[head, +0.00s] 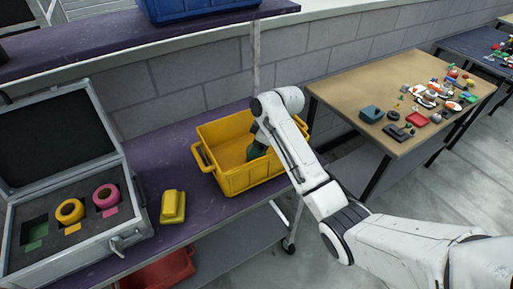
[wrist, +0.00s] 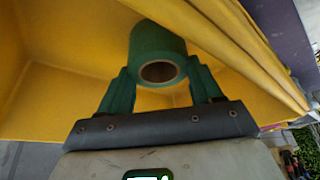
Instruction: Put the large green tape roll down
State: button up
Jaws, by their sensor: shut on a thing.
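The large green tape roll (wrist: 157,42) is between the two green fingers of my gripper (wrist: 161,72) in the wrist view. My gripper is shut on its sides, and its round hollow end faces the camera. The yellow crate (head: 238,180) stands on the purple shelf in the head view. My gripper reaches down into it, and a dark green patch there (head: 256,149) is at the gripper's end. The crate's yellow walls (wrist: 70,85) surround the roll in the wrist view. Whether the roll touches the crate floor cannot be told.
An open case (head: 75,215) at the left holds a yellow and a pink tape roll beside a green-marked empty slot. A yellow box (head: 173,206) lies between case and crate. A blue crate (head: 190,8) is on the upper shelf. A tan table (head: 345,90) with small items stands right.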

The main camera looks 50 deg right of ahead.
jog(key=shift+f, duration=0.45)
jog(key=shift+f, duration=0.1)
jog(key=o, duration=1.1)
jog(key=v, duration=1.2)
jog(key=shift+b, duration=0.4)
